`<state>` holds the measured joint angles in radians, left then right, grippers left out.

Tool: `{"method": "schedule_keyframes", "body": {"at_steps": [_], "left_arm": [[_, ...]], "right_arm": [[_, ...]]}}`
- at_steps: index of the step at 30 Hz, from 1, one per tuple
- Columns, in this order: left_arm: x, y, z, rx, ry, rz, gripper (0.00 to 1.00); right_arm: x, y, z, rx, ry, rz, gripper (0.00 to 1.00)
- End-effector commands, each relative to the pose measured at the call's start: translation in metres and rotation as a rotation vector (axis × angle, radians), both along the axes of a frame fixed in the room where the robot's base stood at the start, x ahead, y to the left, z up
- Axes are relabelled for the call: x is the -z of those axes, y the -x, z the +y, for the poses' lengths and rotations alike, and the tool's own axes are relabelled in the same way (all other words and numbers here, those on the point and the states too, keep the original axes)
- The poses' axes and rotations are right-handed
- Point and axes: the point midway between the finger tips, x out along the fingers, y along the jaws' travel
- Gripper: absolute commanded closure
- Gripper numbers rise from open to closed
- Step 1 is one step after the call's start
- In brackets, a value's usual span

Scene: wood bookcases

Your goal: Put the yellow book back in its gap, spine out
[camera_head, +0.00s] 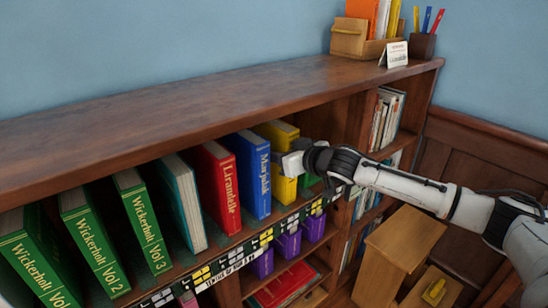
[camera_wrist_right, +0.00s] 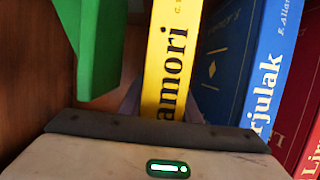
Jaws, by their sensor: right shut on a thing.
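The yellow book (camera_head: 284,189) stands upright in the shelf row, just right of the blue book (camera_head: 252,174) in the head view. Its spine faces out, and the end of its title shows on the spine (camera_wrist_right: 172,60) in the right wrist view. My right gripper (camera_head: 292,163) is at the spine and shut on the book, covering its upper middle. A green thing (camera_wrist_right: 100,45) stands on the book's other side, with some space between. How deep the yellow book sits is hard to tell. My left gripper is out of view.
A red book (camera_head: 218,187), a teal book (camera_head: 183,203) and several green volumes (camera_head: 142,222) lean along the same shelf. The bookcase top (camera_head: 200,105) overhangs them. An upright wooden panel (camera_head: 348,122) closes the row at right. A wooden stool (camera_head: 402,245) stands lower right.

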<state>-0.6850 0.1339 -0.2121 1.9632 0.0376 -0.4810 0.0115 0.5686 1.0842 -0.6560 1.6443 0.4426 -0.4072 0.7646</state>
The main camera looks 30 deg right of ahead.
Motion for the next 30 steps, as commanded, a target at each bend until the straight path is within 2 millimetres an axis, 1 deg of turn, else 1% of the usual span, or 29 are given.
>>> {"method": "schedule_keyframes", "body": {"at_steps": [1,5,9,10,12,13,20,23,26,30], "left_arm": [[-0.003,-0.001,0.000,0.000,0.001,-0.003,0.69],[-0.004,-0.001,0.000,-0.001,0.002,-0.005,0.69],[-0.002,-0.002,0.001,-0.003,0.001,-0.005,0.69],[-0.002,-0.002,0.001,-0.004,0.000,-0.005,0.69],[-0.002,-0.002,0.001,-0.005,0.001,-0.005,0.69],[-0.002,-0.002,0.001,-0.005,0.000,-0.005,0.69],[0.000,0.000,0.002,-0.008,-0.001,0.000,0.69],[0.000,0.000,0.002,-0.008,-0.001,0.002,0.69],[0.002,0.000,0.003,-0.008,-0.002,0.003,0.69],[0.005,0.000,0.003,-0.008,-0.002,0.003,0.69]], "right_arm": [[-0.007,-0.001,0.000,-0.001,0.000,-0.011,1.00],[-0.007,-0.001,0.000,-0.001,0.000,-0.011,1.00],[-0.003,-0.001,0.000,-0.002,0.000,-0.010,1.00],[0.001,0.000,0.000,0.000,0.000,-0.001,0.65],[0.001,0.000,0.000,0.000,0.000,0.000,0.54],[0.001,0.000,0.000,0.000,0.000,0.000,0.52],[0.001,0.000,0.000,0.000,0.000,-0.001,0.52],[-0.003,0.000,0.000,0.000,0.001,-0.002,0.52],[-0.002,0.008,-0.002,0.001,0.003,0.001,0.52],[-0.008,0.028,-0.003,-0.001,0.004,0.002,0.52]]}}
